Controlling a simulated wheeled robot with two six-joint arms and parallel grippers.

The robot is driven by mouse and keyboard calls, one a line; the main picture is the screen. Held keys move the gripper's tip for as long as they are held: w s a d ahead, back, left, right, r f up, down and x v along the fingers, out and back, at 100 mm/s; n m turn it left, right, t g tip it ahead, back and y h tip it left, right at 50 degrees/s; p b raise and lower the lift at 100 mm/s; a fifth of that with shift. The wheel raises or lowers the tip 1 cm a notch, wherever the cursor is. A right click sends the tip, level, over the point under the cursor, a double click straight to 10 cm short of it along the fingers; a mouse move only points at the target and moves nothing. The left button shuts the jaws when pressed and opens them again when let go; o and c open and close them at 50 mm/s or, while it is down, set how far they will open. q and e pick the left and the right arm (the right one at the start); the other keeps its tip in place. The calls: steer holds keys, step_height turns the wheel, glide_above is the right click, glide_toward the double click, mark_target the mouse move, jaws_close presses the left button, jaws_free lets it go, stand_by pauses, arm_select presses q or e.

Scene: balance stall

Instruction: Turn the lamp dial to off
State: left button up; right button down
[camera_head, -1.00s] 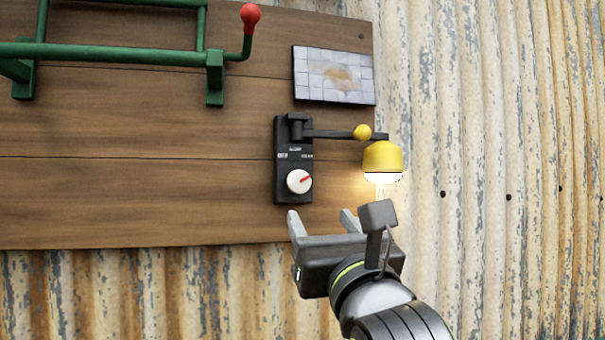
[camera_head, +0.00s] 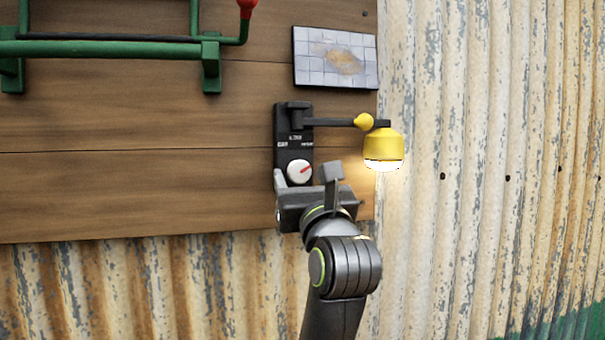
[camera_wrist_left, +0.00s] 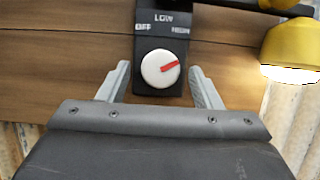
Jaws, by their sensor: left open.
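The lamp dial (camera_head: 299,172) is a round white knob with a red pointer, low on a black plate (camera_head: 293,122). In the left wrist view the dial (camera_wrist_left: 160,69) has its red mark pointing right and slightly up, toward the HIGH side; OFF is at upper left and LOW at top. The yellow lamp (camera_head: 383,148) is lit, on a black arm right of the plate. My left gripper (camera_head: 303,178) is open just below the dial. In the left wrist view its fingers (camera_wrist_left: 161,85) stand either side of the dial, apart from it. My right gripper is not in view.
A tiled picture panel (camera_head: 336,58) is fixed above the lamp arm. A green metal frame (camera_head: 110,49) with a red knob (camera_head: 247,3) is at upper left. The wooden board (camera_head: 130,190) is clear left of the plate. Corrugated metal (camera_head: 480,200) lies right and below.

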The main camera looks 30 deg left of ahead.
arm_select(q)
steer(key=c, duration=0.9)
steer(key=shift+c, duration=0.4)
